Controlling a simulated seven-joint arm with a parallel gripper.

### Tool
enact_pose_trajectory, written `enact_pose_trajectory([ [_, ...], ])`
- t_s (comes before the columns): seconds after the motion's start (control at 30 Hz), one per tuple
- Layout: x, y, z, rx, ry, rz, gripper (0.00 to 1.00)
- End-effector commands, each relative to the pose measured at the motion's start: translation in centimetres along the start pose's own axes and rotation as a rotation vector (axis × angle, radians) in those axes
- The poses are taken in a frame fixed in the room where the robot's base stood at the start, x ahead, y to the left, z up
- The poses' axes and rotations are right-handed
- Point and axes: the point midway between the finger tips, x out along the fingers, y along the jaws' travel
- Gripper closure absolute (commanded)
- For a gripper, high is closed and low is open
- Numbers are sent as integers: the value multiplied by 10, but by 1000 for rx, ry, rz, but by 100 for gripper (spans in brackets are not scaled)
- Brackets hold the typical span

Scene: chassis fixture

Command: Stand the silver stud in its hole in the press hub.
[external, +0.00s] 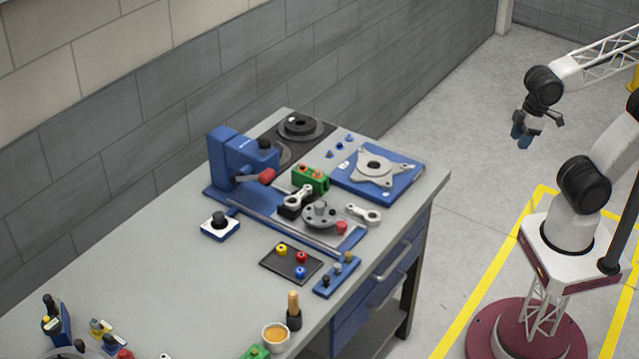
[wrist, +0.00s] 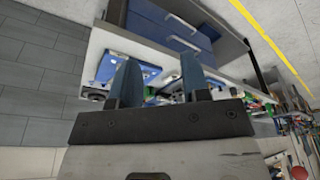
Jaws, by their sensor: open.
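My gripper (external: 524,132) hangs in the air to the right of the bench, well away from it, over the floor. Its two blue fingers also show in the wrist view (wrist: 160,78), apart with nothing between them. The round grey flange with holes and a raised centre, which looks like the press hub (external: 320,214), lies on the bench in front of the blue press. A blue rack (external: 337,276) near the bench's front edge holds several small upright studs. I cannot tell for sure which one is silver. The hub's stud hole is too small to make out.
The blue press (external: 236,160) with its red-tipped lever stands behind the hub. Grey links, a green block (external: 311,179) and a red knob (external: 341,227) crowd around it. A dark tray (external: 291,264) with coloured knobs, a brush and a cup (external: 275,338) are nearby.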

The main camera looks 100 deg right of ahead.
Motion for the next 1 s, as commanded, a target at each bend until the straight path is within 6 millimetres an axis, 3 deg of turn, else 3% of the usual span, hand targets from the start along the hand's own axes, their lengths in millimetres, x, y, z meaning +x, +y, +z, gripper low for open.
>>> enact_pose_trajectory([
  [0.13,0,0,0,0,0,0,57],
  [0.2,0,0,0,0,0,0,66],
  [0.47,-3,-2,-16,19,-6,-1,66],
  [0.67,-6,-7,-52,61,-22,-4,66],
  [1.0,-6,-23,-136,167,-54,-6,66],
])
